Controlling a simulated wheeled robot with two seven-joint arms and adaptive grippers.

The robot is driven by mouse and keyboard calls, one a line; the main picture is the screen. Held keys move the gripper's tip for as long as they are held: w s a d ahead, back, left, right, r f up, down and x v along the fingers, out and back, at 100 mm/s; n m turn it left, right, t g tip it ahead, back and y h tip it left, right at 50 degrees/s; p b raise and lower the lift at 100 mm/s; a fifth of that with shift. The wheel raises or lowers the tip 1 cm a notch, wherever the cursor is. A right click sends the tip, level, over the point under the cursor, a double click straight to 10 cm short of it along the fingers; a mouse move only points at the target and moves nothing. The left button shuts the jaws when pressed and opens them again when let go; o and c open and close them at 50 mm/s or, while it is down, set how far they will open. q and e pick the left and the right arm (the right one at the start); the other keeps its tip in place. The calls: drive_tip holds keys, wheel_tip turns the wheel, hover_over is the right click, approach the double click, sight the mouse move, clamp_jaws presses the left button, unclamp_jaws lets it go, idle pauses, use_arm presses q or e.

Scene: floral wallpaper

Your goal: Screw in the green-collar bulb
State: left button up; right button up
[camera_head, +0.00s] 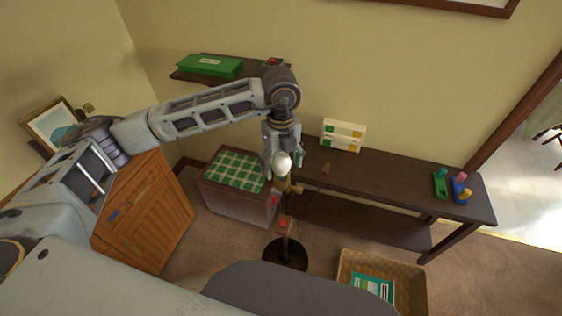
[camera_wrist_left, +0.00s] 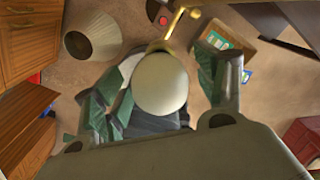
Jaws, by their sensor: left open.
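A white round bulb (camera_head: 283,164) sits at the top of a floor lamp with a dark round base (camera_head: 285,254). In the left wrist view the bulb (camera_wrist_left: 160,84) fills the space between my fingers. Its collar is hidden there, and I cannot make out the collar's colour in the head view. My left gripper (camera_head: 281,160) is open around the bulb, with a finger on either side; the wrist view shows both fingers (camera_wrist_left: 163,88). I cannot tell whether they touch it. A brass lamp arm (camera_wrist_left: 176,27) sticks out beside the bulb. My right gripper is out of view.
A dark console table (camera_head: 390,181) holds a white rack (camera_head: 343,135) and coloured pieces (camera_head: 440,183). A chest with a green checked cloth (camera_head: 237,169) stands left of the lamp. A wicker basket (camera_head: 410,270) is on the floor. A beige conical shade (camera_wrist_left: 92,36) shows in the wrist view.

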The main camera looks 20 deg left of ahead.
use_arm(q)
drive_tip(key=c, duration=0.9)
drive_tip(key=o, duration=0.9)
drive_tip(key=n, duration=0.6)
drive_tip(key=shift+n, duration=3.5)
